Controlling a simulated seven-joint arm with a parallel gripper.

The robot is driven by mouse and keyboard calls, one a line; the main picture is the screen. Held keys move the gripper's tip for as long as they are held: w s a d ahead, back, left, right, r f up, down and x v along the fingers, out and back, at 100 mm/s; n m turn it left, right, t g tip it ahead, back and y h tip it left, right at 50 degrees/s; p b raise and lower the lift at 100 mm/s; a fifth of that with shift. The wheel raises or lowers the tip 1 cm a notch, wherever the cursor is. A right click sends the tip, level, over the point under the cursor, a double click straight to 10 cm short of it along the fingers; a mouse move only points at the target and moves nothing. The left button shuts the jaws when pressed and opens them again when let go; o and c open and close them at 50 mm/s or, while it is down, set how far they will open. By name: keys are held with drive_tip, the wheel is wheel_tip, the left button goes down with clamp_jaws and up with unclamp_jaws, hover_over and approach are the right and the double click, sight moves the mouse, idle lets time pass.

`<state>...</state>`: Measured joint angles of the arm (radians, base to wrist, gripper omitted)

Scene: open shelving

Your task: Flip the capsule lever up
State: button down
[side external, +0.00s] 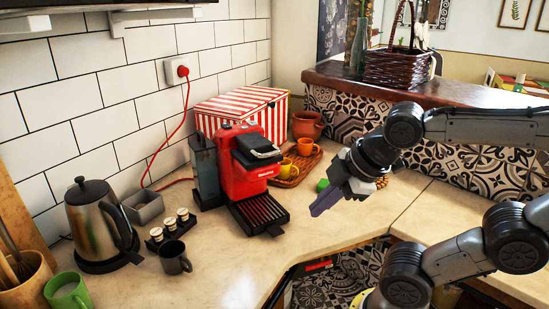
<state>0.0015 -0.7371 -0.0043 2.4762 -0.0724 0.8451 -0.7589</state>
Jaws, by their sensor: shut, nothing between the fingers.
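The red capsule coffee machine (243,160) stands on the counter against the tiled wall, its front and drip tray (259,212) facing the lower right. A grey and black lever (259,147) sits on top of its head; it looks folded down, though its exact angle is hard to tell. My gripper (318,209) is to the right of the machine, above the counter and apart from the lever. Its fingers point down and to the left, together, with nothing visible between them.
A striped box (242,105) stands behind the machine.

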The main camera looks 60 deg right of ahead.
sight(258, 148)
drive_tip(key=w+d+r+n+h, duration=0.3)
drive_tip(key=w+d+n, duration=0.5)
drive_tip(key=n, duration=1.2)
drive_tip(key=shift+w+d+r+n+h, duration=0.35)
drive_tip(key=shift+w+r, duration=0.2)
drive_tip(key=shift+w, duration=0.55)
drive_tip(key=shift+a, duration=0.1)
drive_tip(key=x, duration=1)
drive_tip(key=shift+w+r, duration=0.25)
drive_tip(key=shift+r, duration=0.8)
drive_tip(key=shift+w+r, duration=0.25)
drive_tip(key=shift+r, duration=0.75)
